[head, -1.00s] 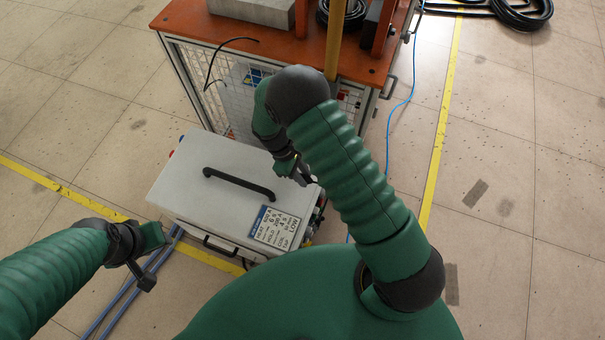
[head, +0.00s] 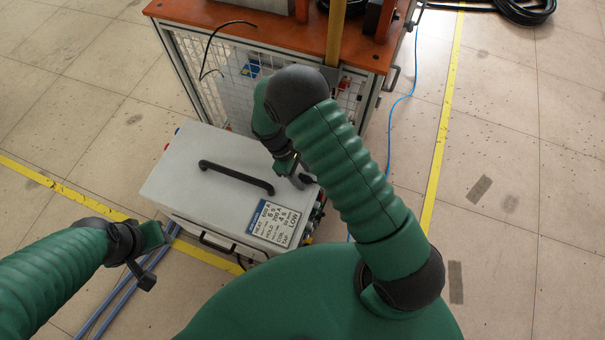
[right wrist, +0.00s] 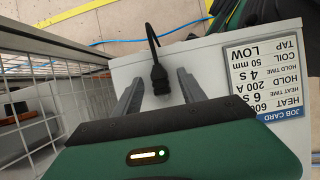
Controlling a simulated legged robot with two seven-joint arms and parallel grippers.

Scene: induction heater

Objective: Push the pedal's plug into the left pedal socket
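The grey heater box (head: 190,170) stands on the floor, with a black handle and a job card on its lid. Small connectors (head: 317,214) show along its right side; I cannot tell the left pedal socket among them. My right gripper (head: 297,174) is over the lid's right edge. In the right wrist view its two fingers (right wrist: 160,80) are spread, with a black plug (right wrist: 158,74) between them and visible gaps on both sides. The plug's black cable runs away over the lid's edge. My left gripper (head: 150,258) hangs left of the box; its finger gap is unclear. The pedal is not identifiable.
An orange-topped bench (head: 225,24) with mesh sides stands behind the box; its mesh (right wrist: 65,85) is close to my right gripper. Blue-grey hoses (head: 130,295) lie at the lower left. Open floor with yellow lines extends to the right.

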